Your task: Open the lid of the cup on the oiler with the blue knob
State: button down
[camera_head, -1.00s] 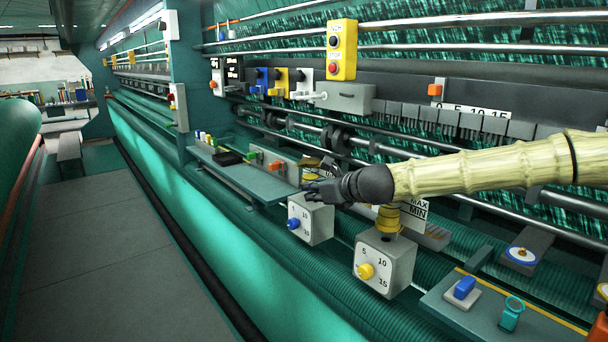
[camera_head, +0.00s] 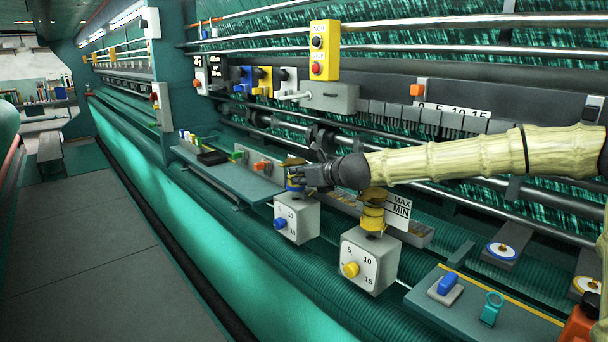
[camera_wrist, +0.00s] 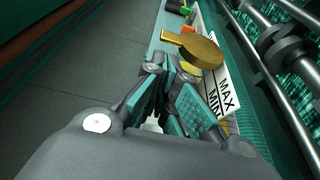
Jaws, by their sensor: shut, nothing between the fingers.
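The oiler with the blue knob (camera_head: 296,222) is a grey box with a dial face, its blue knob (camera_head: 279,224) at the front. Its cup (camera_head: 292,184) stands on top, with a brass lid (camera_head: 293,162) above it. In the wrist view the lid (camera_wrist: 205,52) is a thick brass disc with a flat tab, just beyond my fingertips. My gripper (camera_head: 303,177) is shut and empty, close beside the cup on its right. It also shows in the wrist view (camera_wrist: 172,72). The fingers hide part of the cup; I cannot tell whether they touch it.
A second oiler with a yellow knob (camera_head: 368,262) and its own brass-lidded cup stands right, below my forearm. A MAX/MIN card (camera_wrist: 222,95) is close behind the cup. A shelf (camera_head: 235,178) lies left. Rollers run behind; the aisle floor is clear.

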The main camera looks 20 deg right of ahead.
aim_at(292, 162)
jog(key=shift+p+x, duration=0.45)
jog(key=shift+x, duration=1.75)
